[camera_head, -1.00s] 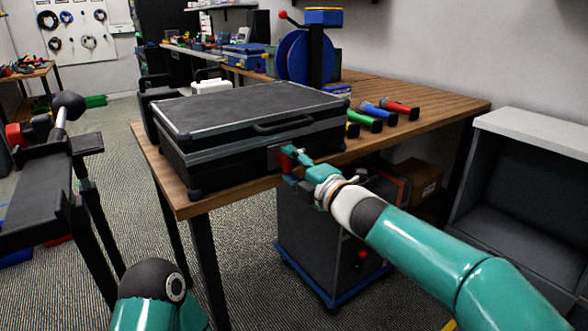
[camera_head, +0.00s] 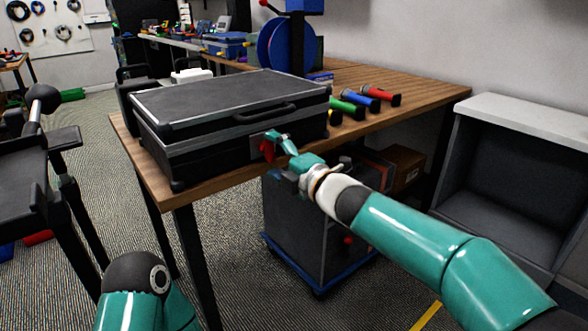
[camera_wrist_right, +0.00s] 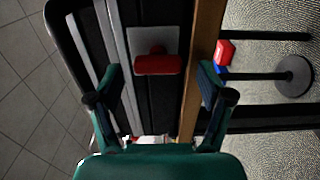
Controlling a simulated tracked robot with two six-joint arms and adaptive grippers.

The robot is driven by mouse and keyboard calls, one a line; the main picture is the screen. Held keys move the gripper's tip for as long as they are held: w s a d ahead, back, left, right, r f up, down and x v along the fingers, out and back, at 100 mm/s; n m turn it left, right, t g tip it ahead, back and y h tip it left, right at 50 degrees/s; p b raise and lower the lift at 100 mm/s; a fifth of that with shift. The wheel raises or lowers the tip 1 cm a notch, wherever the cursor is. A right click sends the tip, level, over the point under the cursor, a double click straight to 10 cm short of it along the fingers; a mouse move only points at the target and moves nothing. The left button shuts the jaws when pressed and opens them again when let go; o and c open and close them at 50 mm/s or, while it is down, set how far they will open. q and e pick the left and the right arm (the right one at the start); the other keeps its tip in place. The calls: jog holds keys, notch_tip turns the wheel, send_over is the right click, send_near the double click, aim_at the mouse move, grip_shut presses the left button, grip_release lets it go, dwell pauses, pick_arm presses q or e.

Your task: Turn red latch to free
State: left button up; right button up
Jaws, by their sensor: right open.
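A black case (camera_head: 232,115) with a dark lid and silver edges lies closed on a wooden table (camera_head: 185,194). The red latch (camera_head: 267,150) is on the case's front face, right of the middle. In the right wrist view the red latch (camera_wrist_right: 158,65) is a bar across a grey plate. My right gripper (camera_head: 276,143) is at the case front by the latch. In the wrist view its open fingers (camera_wrist_right: 160,84) stand on either side of the latch, apart from it. My left gripper is not in view; only part of that arm shows at the bottom left.
Several coloured-handled tools (camera_head: 365,99) lie on the table right of the case. A blue cable reel (camera_head: 287,45) stands behind. A dark cabinet on a blue base (camera_head: 315,274) is under the table. A grey shelf unit (camera_head: 520,170) is at right.

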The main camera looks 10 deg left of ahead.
jog(key=v, duration=1.1)
jog(key=shift+s+d+f, duration=0.1)
jog(key=shift+s+f, duration=0.05)
